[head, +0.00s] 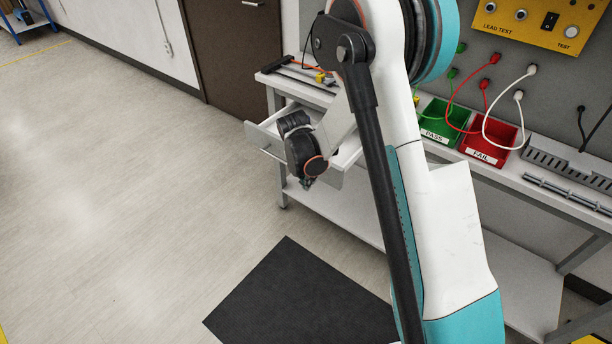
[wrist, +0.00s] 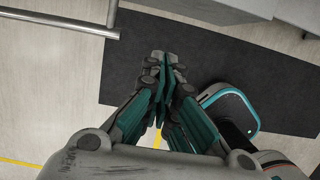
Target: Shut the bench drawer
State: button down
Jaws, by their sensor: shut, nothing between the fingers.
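The bench drawer (head: 262,137) is pale and stands pulled out from under the left end of the bench top in the head view. Its inside shows partly, and my wrist and arm hide its middle. My gripper (head: 306,183) is in front of the drawer, low by its front panel, pointing down; I cannot tell whether it touches. In the wrist view my gripper (wrist: 165,62) has its fingers together with nothing between them, above the dark floor mat.
The bench (head: 555,198) carries a green PASS bin (head: 440,123), a red FAIL bin (head: 490,147) and test leads. A lower shelf (head: 350,218) runs beneath. A black mat (head: 300,300) lies on the floor. The wrist view shows a metal bar (wrist: 60,22) upper left. Floor at left is clear.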

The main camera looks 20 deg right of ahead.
aim_at(317, 173)
jog(key=shift+w+d+f+b, duration=0.15)
jog(key=shift+w+d+b, duration=0.15)
jog(key=shift+w+d, duration=0.45)
jog(key=shift+w+d+f+b, duration=0.1)
jog(key=shift+w+d+b, duration=0.3)
jog(key=shift+d, duration=0.55)
jog(key=shift+w+d, duration=0.1)
jog(key=shift+w, duration=0.05)
